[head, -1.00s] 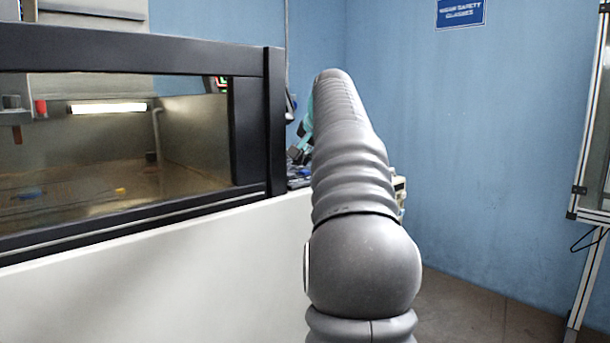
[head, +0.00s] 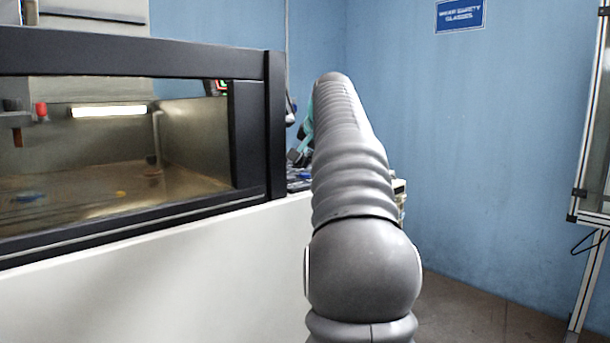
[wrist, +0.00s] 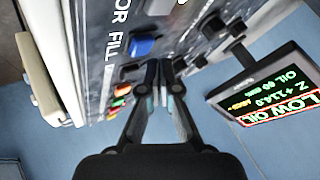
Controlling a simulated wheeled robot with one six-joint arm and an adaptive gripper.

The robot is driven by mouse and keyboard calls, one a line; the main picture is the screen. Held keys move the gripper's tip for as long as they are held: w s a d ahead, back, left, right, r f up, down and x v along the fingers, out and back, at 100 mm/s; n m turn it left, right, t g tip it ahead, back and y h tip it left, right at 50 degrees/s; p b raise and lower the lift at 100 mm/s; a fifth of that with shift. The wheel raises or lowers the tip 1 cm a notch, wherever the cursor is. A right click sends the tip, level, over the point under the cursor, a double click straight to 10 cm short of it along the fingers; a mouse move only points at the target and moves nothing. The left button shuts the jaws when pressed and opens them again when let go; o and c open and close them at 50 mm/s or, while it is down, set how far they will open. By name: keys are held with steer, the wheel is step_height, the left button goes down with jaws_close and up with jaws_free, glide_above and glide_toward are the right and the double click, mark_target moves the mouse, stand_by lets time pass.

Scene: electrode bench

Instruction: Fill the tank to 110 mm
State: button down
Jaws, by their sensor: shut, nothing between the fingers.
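The tank (head: 110,150) stands at the left of the head view behind a black-framed window, with brownish liquid low inside. In the wrist view, my gripper (wrist: 160,88) is shut and empty, its tips in front of a dark control panel (wrist: 104,50). The panel carries white lettering ending in "OR FILL". A blue rocker switch (wrist: 143,46) sits just beyond my fingertips; I cannot tell whether they touch the panel. A tilted display (wrist: 268,92) at the right reads "LOW OIL" in a red frame, with an oil reading that looks like 60 mm. My arm hides the gripper's tips in the head view.
Coloured buttons (wrist: 118,97) sit left of my fingers, and black knobs (wrist: 212,27) stick out at the right. A blue wall sign (head: 460,15) hangs at the back. A framed stand (head: 590,180) is at the far right. Floor is clear between.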

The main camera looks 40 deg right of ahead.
mark_target(306, 174)
steer(key=shift+f, duration=0.25)
steer(key=shift+f, duration=0.15)
steer(key=shift+f+b, duration=0.45)
steer(key=shift+f, duration=0.05)
stand_by(1.2)
steer(key=shift+r, duration=0.15)
steer(key=shift+r+p, duration=0.75)
steer(key=shift+p, duration=0.25)
step_height(306, 174, up, 3)
steer(key=p, duration=0.3)
steer(key=shift+r, duration=1)
